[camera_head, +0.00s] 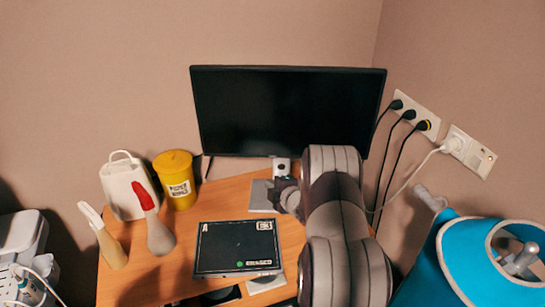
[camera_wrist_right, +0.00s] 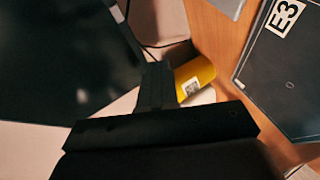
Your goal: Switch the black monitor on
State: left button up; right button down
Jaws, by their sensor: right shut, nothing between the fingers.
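The black monitor (camera_head: 270,105) stands at the back of the wooden desk, and its screen is dark. In the right wrist view the monitor (camera_wrist_right: 55,50) fills the upper left. My right gripper (camera_head: 284,196) is in front of the monitor's lower edge, above its grey stand plate (camera_head: 259,198). In the right wrist view the gripper's dark fingers (camera_wrist_right: 155,85) are shut and empty. I cannot tell whether they touch the monitor. My right arm hides the monitor's lower right part, and no power button can be made out. My left gripper is not in view.
A black box (camera_head: 235,247) lies on the desk (camera_head: 185,232). Cables run from wall sockets (camera_head: 416,115) at right. A blue object (camera_head: 490,260) is lower right.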

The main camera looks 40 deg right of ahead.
aim_at(273, 157)
jog(key=w+d+b, duration=0.1)
jog(key=w+d, duration=0.4)
jog(key=w, duration=0.2)
jog(key=shift+d, duration=0.3)
dwell(2.1)
jog(key=shift+w+d, duration=0.25)
jog(key=shift+w+d+b, duration=0.25)
jog(key=shift+w+b, duration=0.05)
jog(key=shift+b, duration=0.05)
dwell(0.6)
dwell(0.4)
jog(key=shift+s+a, duration=0.55)
jog(key=shift+s, duration=0.1)
